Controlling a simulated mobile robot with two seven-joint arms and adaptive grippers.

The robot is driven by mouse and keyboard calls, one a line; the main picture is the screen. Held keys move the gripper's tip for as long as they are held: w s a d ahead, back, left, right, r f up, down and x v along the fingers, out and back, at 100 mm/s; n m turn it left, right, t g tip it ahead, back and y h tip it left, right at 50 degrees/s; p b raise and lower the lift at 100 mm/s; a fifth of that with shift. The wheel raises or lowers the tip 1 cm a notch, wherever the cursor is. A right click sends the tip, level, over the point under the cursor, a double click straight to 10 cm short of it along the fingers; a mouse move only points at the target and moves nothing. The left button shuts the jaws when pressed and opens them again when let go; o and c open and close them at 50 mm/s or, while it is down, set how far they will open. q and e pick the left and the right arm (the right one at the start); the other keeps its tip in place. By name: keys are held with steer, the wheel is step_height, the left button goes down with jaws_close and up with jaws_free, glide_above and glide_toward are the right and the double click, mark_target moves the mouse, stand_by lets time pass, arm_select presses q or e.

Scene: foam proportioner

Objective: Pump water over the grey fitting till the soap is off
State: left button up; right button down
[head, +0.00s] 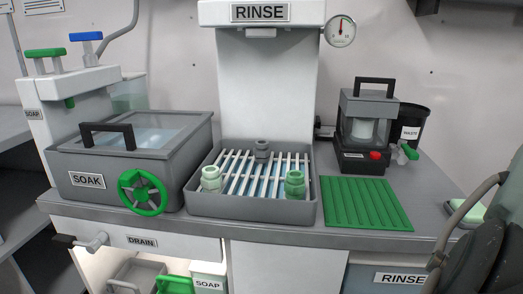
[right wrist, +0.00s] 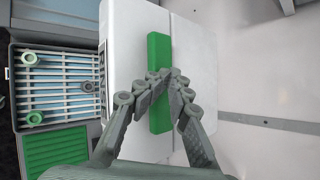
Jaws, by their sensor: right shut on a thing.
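The grey fitting (head: 262,149) sits at the back of the slatted rinse tray (head: 250,205), below the RINSE tower (head: 262,14). Its edge also shows beside the tower in the right wrist view (right wrist: 87,88). I cannot tell whether soap is on it. No water stream shows. A green pump handle (right wrist: 158,122) lies on the white tower top in the right wrist view. My right gripper (right wrist: 162,76) is shut on this handle, its fingertips close together over it. The handle and right gripper are outside the head view. My left gripper is not in view.
Two green fittings, one at left (head: 211,178) and one at right (head: 295,184), stand in the tray's front. A lidded SOAK tank (head: 85,182) stands left. A green ridged mat (head: 365,203) and a machine (head: 366,130) stand right. A gauge (head: 341,30) juts from the tower.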

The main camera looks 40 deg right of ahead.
steer(key=shift+d+f+g, duration=0.2)
steer(key=shift+d+f, duration=0.05)
steer(key=shift+f, duration=0.55)
steer(key=shift+d+f+g, duration=0.2)
steer(key=shift+f, duration=0.55)
step_height(320, 180, up, 2)
steer(key=shift+w+r+p, duration=0.1)
steer(key=shift+w+p, duration=0.05)
steer(key=shift+p, duration=1.1)
steer(key=shift+w+d+r, duration=0.1)
steer(key=shift+d, duration=0.1)
steer(key=shift+w+d+r+p, duration=0.15)
steer(key=shift+d+r+p, duration=0.2)
steer(key=shift+r, duration=1.25)
steer(key=shift+a+r, duration=0.1)
steer(key=shift+r, duration=0.05)
steer(key=shift+a+r, duration=0.1)
